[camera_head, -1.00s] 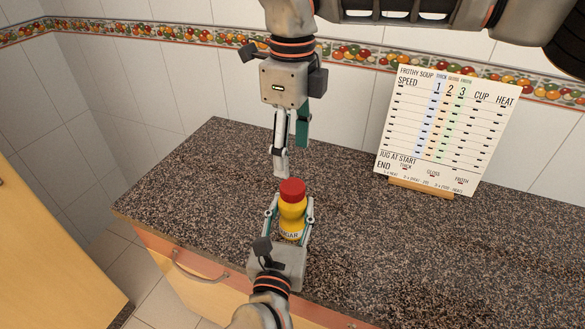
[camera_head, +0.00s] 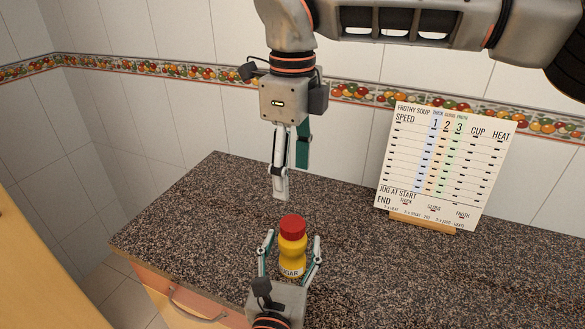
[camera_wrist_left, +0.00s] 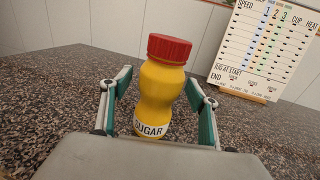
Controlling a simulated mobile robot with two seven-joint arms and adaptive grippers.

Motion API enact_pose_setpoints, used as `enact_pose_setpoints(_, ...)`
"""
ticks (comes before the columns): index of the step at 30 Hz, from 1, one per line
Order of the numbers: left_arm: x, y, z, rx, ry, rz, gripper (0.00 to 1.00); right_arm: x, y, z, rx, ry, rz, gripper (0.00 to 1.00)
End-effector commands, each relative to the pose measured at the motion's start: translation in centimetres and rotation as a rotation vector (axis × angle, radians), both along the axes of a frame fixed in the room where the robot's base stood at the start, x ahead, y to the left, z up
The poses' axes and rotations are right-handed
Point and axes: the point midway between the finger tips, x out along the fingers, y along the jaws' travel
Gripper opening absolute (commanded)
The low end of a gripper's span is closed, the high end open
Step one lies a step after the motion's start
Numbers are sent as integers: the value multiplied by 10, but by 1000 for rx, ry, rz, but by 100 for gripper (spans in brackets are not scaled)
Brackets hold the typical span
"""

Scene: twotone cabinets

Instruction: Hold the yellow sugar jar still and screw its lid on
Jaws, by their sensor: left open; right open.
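The yellow sugar jar (camera_head: 291,258) stands upright on the counter, with the red lid (camera_head: 292,227) seated on its top. Both also show in the left wrist view, the jar (camera_wrist_left: 159,97) with its SUGAR label facing me and the lid (camera_wrist_left: 169,48) looking level. I cannot tell how tightly the lid is screwed on. My left gripper (camera_head: 293,239) is open, with a finger on each side of the jar and gaps visible between fingers and jar. My right gripper (camera_head: 289,182) points down above and behind the lid, open and empty, apart from it.
The speckled counter (camera_head: 200,225) is clear around the jar. A white chart board (camera_head: 445,165) leans on a wooden stand (camera_head: 422,222) at the back right, near the tiled wall. The counter's left edge drops to the floor.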

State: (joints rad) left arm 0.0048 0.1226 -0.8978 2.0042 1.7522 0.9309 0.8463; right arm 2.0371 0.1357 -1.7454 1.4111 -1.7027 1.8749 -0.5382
Motion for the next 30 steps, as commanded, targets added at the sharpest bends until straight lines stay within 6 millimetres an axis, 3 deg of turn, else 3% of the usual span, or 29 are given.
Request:
enact_pose_setpoints(7, -19, 4, -1, 0, 2, -1, 60, 0, 0, 0, 0, 0, 0, 57)
enact_pose_setpoints(21, -104, 20, -1, 0, 3, -1, 60, 0, 0, 0, 0, 0, 0, 57)
enact_pose_setpoints(30, -118, 23, 0, 0, 0, 1, 60, 0, 0, 0, 0, 0, 0, 57)
